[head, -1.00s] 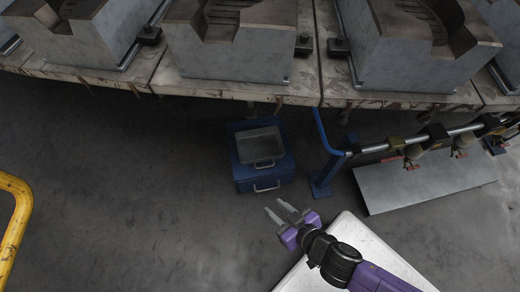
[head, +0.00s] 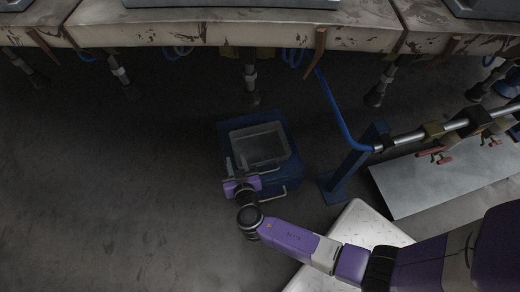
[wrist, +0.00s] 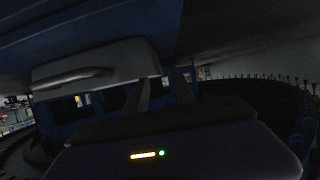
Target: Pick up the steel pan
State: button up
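The steel pan (head: 262,146) is a grey rectangular tray that sits in the top of a blue stand (head: 224,140) on the floor. In the wrist view the grey pan (wrist: 118,58) shows close up at upper left, with a bar handle (wrist: 75,78) on its near side. My gripper (head: 240,176) is at the front left corner of the pan and stand in the head view. In the wrist view its two dark fingers (wrist: 163,92) stand apart with nothing seen between them. The wrist view is dark, so any contact with the pan cannot be told.
A lower handle (head: 273,195) sticks out from the stand's front. A blue post (head: 352,160) with a pipe and valves stands to the right, above a grey plate (head: 440,178). The worn machine table (head: 220,22) overhangs behind. Floor at left is clear.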

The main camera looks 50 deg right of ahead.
jog(key=b+x, duration=0.1)
jog(key=x, duration=0.4)
jog(key=shift+w+d+f+b, duration=0.2)
jog(key=shift+w+d+b, duration=0.05)
jog(key=shift+b, duration=0.05)
jog(key=shift+c, duration=0.4)
grip_shut()
dwell(0.8)
